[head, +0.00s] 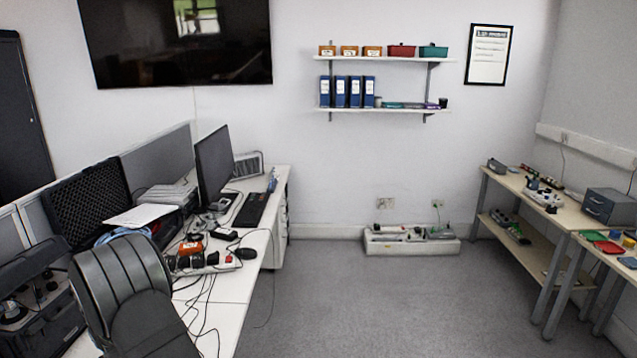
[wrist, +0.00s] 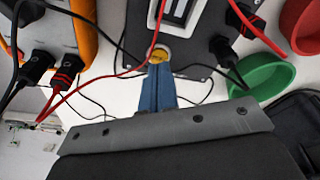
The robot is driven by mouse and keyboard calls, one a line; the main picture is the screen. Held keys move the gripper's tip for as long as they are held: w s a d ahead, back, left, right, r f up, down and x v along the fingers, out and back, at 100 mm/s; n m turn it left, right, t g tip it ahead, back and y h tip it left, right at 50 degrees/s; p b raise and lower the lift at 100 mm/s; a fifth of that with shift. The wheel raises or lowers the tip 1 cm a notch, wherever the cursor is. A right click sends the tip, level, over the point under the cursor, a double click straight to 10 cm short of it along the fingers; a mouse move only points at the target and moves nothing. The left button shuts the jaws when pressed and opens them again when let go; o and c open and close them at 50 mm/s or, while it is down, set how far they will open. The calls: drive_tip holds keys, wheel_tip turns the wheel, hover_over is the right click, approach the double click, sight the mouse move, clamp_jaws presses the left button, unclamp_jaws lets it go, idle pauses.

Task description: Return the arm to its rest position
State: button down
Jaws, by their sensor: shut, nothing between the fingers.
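My gripper (wrist: 160,70) shows in the wrist view at the centre, with its blue fingers together and nothing between them. Its tips overlap the lower edge of a dark grey panel device (wrist: 190,45), right below a round yellow knob (wrist: 158,55). I cannot tell whether the tips touch the knob. I cannot make out the gripper in the head view.
Beside the gripper are an orange-edged device (wrist: 75,45), plugs, loose red and black cables, a green bowl (wrist: 262,80), a red bowl (wrist: 303,28) and a black case (wrist: 290,120).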

wheel_tip(320, 180, up, 5)
drive_tip(key=shift+r, duration=0.1)
wheel_tip(320, 180, down, 6)
drive_tip(key=shift+f, duration=0.15)
drive_tip(key=shift+a+r, duration=0.1)
drive_tip(key=shift+r, duration=0.15)
wheel_tip(320, 180, up, 16)
drive_tip(key=m+g, duration=0.2)
drive_tip(key=m, duration=0.4)
drive_tip(key=shift+w+f+h, duration=0.1)
drive_tip(key=shift+f+h, duration=0.3)
drive_tip(key=shift+f, duration=1.45)
